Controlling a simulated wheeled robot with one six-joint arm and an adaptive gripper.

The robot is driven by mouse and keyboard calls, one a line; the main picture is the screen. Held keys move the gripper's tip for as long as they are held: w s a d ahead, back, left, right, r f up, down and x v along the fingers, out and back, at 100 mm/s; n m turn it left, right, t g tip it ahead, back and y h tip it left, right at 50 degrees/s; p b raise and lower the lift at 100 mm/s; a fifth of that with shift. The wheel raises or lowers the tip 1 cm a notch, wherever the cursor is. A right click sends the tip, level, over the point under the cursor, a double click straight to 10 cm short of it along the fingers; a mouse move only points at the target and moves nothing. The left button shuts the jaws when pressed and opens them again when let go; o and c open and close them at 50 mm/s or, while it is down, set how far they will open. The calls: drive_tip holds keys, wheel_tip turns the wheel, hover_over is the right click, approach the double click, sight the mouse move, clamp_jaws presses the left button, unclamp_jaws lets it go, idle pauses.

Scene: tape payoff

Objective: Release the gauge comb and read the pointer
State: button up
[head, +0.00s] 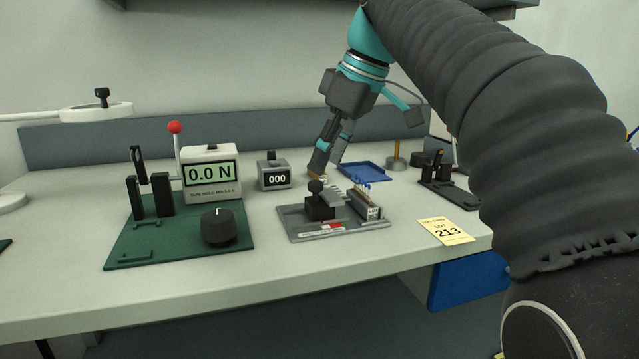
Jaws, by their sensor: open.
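A grey gauge plate (300,232) lies in the middle of the table. It carries a black block with a round knob (316,187), a light grey toothed part (337,191) that looks like the gauge comb, and a ribbed block with a small label (365,205). A red and white strip (331,226) marks its front; I cannot make out a pointer or its reading. My gripper (326,172) is open and points down just behind the knob. A small tan object (318,177) shows at its fingertips; I cannot tell whether they touch it.
A green board (135,247) with a force display (212,175), a red-knobbed lever and a black dial stands left. A small counter (274,172) stands behind the plate. A blue tray (372,177) lies behind right. A yellow lot card (445,232) lies near the front right edge.

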sight(317, 182)
drive_tip(key=shift+b+x, duration=0.35)
drive_tip(key=shift+x, duration=1.8)
drive_tip(key=shift+r, duration=0.1)
clamp_jaws()
